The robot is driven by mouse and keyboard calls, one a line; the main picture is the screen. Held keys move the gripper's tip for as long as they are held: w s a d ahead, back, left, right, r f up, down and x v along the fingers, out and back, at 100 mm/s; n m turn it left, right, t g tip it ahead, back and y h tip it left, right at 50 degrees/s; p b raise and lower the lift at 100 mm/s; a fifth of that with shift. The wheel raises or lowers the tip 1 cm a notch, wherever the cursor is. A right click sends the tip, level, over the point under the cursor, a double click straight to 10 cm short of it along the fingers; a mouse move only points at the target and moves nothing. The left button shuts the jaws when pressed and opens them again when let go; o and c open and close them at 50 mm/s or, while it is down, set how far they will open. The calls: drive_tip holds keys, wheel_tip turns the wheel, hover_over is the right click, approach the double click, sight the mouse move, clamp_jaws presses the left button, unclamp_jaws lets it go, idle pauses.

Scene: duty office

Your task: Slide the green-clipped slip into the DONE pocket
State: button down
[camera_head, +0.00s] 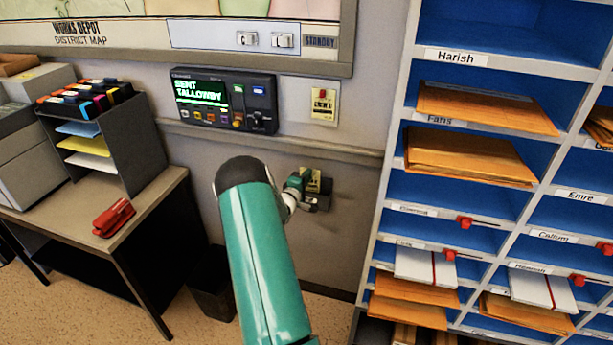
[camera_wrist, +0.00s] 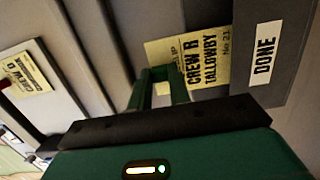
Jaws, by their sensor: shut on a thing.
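A yellow slip (camera_wrist: 190,62) printed CREW B TALLOWBY shows in the wrist view. It also shows small and partly covered in the head view (camera_head: 313,180). My gripper (camera_wrist: 162,76) is shut on the slip by its near edge; in the head view the gripper (camera_head: 301,183) is by the wall. I cannot tell the green clip apart from the green finger parts. The dark grey DONE pocket (camera_wrist: 283,30) is right of the slip, which reaches its edge. In the head view the pocket (camera_head: 322,202) is partly hidden. I cannot tell whether the slip is inside it.
Another yellow slip (camera_wrist: 27,72) with a red clip hangs on a wall plate (camera_head: 325,101). A display console (camera_head: 222,100) reads SENT TALLOWBY. Blue pigeonholes (camera_head: 470,190) stand at right. A desk (camera_head: 150,200) with a red stapler (camera_head: 114,218) is at left.

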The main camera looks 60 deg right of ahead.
sight(311, 182)
drive_tip(key=shift+f, duration=2.3)
drive_tip(key=c, duration=1.2)
unclamp_jaws()
drive_tip(key=shift+c, duration=0.2)
drive_tip(key=a, duration=1.3)
drive_tip(key=shift+a, duration=0.4)
